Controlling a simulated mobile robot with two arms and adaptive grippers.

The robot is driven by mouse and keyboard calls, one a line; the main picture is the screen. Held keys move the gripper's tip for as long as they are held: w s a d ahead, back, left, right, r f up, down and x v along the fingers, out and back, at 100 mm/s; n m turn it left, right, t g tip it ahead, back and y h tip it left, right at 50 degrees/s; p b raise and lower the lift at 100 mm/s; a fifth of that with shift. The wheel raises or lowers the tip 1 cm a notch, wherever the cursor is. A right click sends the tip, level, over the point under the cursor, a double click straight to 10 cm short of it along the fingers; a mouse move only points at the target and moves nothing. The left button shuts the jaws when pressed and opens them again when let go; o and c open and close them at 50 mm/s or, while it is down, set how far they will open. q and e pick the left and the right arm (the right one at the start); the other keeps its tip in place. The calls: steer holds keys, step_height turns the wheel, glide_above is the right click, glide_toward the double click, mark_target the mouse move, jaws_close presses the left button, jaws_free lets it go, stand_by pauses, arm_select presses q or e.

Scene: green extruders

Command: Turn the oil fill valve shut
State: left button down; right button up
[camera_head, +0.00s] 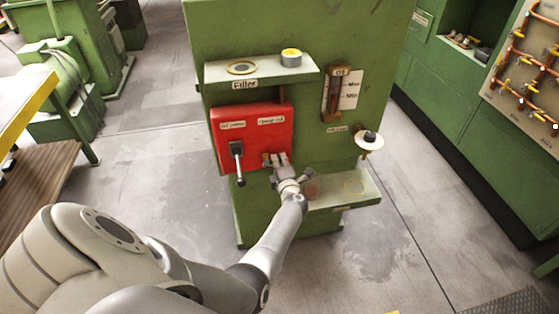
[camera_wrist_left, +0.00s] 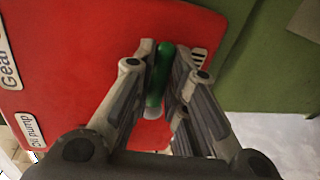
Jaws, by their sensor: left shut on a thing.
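My left gripper (camera_head: 277,160) reaches the lower right part of the red panel (camera_head: 225,155) on the front of the green machine. In the left wrist view its fingers (camera_wrist_left: 162,80) are shut on a slim green handle (camera_wrist_left: 160,75) that stands out in front of the red panel (camera_wrist_left: 80,50). The handle is the only valve-like part I see between the fingers; its mount is hidden, and I cannot read a label that names it as the oil fill valve. In the head view the fingers cover the handle. My right gripper is not in view.
A black lever (camera_head: 238,160) hangs left of my gripper on the red panel. An oil gauge (camera_head: 337,93) and a white disc with a dark knob (camera_head: 369,141) are at right. A lower ledge (camera_head: 335,192) juts out.

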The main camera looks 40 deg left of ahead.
arm_select(q)
steer(key=shift+f, duration=0.1)
steer(key=shift+m, duration=0.3)
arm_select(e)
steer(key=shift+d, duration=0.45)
arm_select(q)
steer(key=c, duration=1.4)
jaws_free()
steer(key=shift+f, duration=0.1)
steer(key=shift+c, duration=0.2)
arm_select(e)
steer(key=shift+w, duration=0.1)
